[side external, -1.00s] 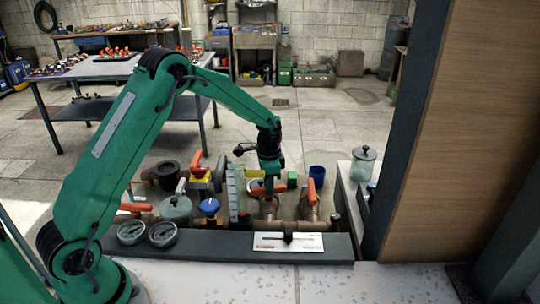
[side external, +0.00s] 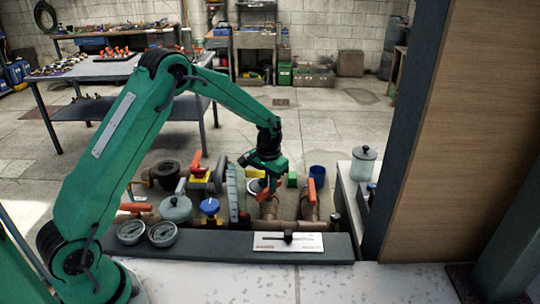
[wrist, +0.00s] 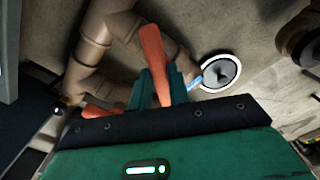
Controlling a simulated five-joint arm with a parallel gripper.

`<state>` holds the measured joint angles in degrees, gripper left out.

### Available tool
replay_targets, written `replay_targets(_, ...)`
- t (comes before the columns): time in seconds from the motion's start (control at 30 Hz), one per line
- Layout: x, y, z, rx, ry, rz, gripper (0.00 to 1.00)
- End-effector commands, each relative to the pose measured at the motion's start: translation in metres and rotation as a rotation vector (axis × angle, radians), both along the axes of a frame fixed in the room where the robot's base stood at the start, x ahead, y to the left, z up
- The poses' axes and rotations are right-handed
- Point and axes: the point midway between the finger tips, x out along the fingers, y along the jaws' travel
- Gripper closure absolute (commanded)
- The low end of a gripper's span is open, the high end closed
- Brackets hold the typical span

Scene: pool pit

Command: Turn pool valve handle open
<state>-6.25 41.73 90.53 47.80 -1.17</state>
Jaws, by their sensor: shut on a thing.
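My gripper (side external: 268,188) points down among the valves in the side view. In the wrist view my gripper's two teal fingers (wrist: 162,87) are shut on an orange valve handle (wrist: 152,48), one on each side of it. This handle (side external: 262,196) sits on a brown pipe (side external: 287,226) and is partly hidden by my gripper in the side view. The pipe (wrist: 95,42) also shows in the wrist view. A second orange handle (side external: 311,190) stands to the right on a neighbouring valve, and an orange handle (wrist: 97,112) lies at the lower left in the wrist view.
Left of my gripper are a blue knob (side external: 209,206), a grey-lidded pot (side external: 175,208) and two gauges (side external: 147,233). A blue cup (side external: 317,172) and a green block (side external: 292,180) stand behind. A dark ledge (side external: 225,246) runs in front. A round white-rimmed disc (wrist: 220,72) lies beside the fingers.

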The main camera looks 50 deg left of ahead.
Motion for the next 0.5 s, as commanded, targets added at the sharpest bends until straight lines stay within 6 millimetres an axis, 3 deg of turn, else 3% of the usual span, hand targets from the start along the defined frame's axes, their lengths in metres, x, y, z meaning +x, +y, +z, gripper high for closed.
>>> replay_targets(0.4, 0.0013, -0.0002, 0.0026, 0.001, -0.005, 0.010, 1.00)
replay_targets(0.43, 0.0014, -0.0002, 0.0026, 0.001, -0.005, 0.010, 0.80)
replay_targets(0.5, 0.0013, -0.0002, 0.0024, 0.001, -0.005, 0.010, 0.66)
